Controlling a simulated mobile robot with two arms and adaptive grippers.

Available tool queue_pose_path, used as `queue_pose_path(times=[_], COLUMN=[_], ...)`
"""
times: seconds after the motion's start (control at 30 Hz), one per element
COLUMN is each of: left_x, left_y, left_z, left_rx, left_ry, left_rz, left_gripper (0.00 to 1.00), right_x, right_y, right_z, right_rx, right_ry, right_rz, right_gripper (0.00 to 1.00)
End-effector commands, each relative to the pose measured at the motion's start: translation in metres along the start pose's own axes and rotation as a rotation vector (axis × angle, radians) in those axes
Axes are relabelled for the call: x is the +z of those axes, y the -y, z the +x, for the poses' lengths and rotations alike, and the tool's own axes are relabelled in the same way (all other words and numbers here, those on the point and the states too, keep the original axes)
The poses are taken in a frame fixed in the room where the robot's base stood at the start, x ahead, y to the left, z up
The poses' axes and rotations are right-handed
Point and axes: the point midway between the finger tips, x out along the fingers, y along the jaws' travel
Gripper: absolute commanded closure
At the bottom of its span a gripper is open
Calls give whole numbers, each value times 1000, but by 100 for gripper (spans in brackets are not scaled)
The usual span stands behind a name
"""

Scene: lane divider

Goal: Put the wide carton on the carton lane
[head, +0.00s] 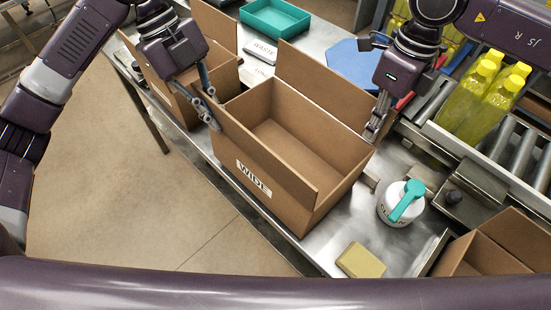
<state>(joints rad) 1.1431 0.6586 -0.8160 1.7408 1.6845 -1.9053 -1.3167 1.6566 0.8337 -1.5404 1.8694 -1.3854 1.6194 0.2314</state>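The wide carton (283,178) is an open brown box with a "WIDE" label on its front side, in the middle of the head view. Its flaps stand up and it looks empty. My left gripper (213,112) is at its left rim, with its two fingertips spread at the wall. My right gripper (374,132) is at its right rim, fingers pointing down with the tips close together. Whether either gripper clamps the wall is unclear. Whether the carton rests on the metal table is also unclear. Metal rollers (520,153) show at the right; no carton lane label is readable.
Yellow-capped bottles (480,105) stand among the rollers. A white tub with a teal handle (392,208) and a yellow block (360,261) are near the carton's right. Another carton (157,78) is at left, an open carton (490,250) at lower right, a teal tray (275,18) behind.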

Motion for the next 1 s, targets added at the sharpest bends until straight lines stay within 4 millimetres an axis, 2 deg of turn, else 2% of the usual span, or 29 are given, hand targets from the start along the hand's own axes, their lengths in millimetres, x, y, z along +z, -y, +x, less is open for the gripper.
queue_pose_path(times=[0.1, 0.3, 0.63, 0.77, 1.0], left_x=[5, 3, 3, 3, 3], left_y=[-3, -2, -1, 0, 0], left_z=[8, 5, 2, -13, -64], left_rx=[5, 3, 0, -2, -2], left_ry=[3, 2, 1, 3, 5], left_rz=[0, 0, 0, 0, -2], left_gripper=[100, 78, 78, 78, 78], right_x=[-2, -1, 0, 0, 0], right_y=[4, 3, 1, 1, 1], right_z=[9, 7, 6, 6, 6], right_rx=[-6, -3, -1, -1, -1], right_ry=[-5, -4, -1, -1, 0], right_rz=[6, 4, 1, 1, 0], right_gripper=[100, 78, 78, 78, 78])
